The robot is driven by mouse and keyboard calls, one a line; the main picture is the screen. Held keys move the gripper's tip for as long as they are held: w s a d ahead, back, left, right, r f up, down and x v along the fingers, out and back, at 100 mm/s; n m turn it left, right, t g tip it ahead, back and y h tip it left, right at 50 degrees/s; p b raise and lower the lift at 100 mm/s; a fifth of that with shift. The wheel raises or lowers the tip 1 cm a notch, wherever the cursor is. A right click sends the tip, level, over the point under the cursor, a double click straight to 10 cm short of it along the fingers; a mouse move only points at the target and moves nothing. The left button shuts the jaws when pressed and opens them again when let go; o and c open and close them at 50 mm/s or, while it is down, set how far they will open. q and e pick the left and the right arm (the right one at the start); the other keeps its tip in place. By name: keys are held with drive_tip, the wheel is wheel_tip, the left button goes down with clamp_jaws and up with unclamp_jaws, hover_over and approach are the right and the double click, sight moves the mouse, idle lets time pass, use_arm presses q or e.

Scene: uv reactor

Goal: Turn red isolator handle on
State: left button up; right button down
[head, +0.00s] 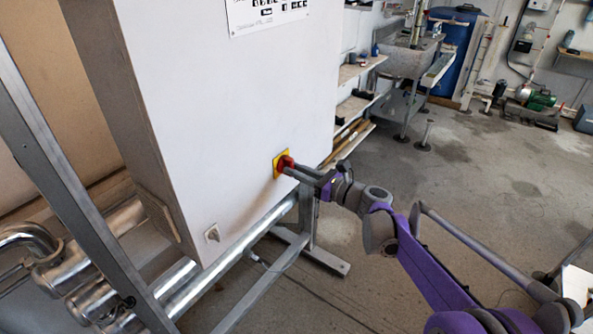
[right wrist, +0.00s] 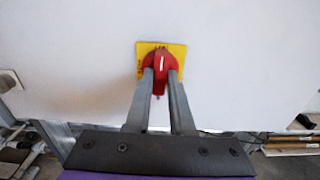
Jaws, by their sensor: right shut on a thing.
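The red isolator handle (head: 284,162) sits on a yellow square plate (head: 277,169) low on the front of the white cabinet (head: 240,100). My right gripper (head: 289,167) reaches it from the right and is shut on it. In the right wrist view the red handle (right wrist: 160,72) is between the two grey fingers (right wrist: 160,84), with the yellow plate (right wrist: 179,50) behind it. The handle's grip part points straight down in that view, with a white mark on it. The fingers hide part of its sides. My left gripper is not in view.
A small light switch-like fitting (head: 212,233) is lower left on the cabinet. Shiny metal pipes (head: 110,290) and a grey frame (head: 300,240) run below it. A sink (head: 408,60) and blue barrel (head: 458,45) stand behind. Floor to the right is mostly clear.

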drive_tip(key=c, duration=0.8)
unclamp_jaws()
drive_tip(key=shift+d, duration=0.1)
drive_tip(key=v, duration=1)
drive_tip(key=shift+s+d, duration=0.25)
